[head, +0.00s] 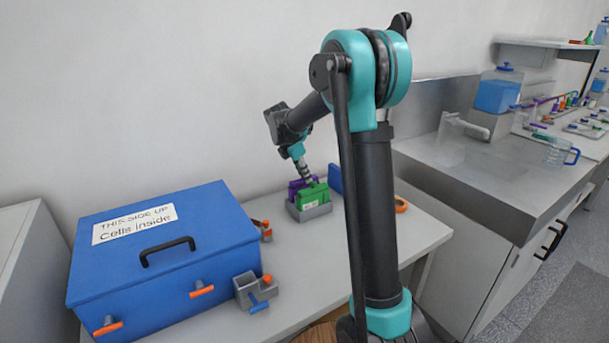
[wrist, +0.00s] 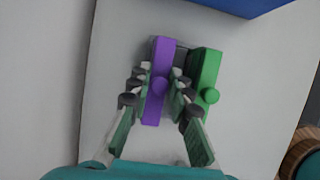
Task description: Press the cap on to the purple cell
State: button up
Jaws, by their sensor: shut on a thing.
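In the head view the purple cell (head: 293,190) is partly hidden behind the green one. I cannot make out a separate cap, nor tell whether the purple cell is fully down in the holder.
The green cell also shows in the wrist view (wrist: 207,72), close to my right finger. A large blue case (head: 200,255) fills the bench's left. A blue object (head: 335,178) is behind the cells. A sink counter (head: 480,165) is at right.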

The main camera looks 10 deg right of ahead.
jog(key=o, duration=1.4)
jog(key=shift+r, duration=3.5)
grip_shut()
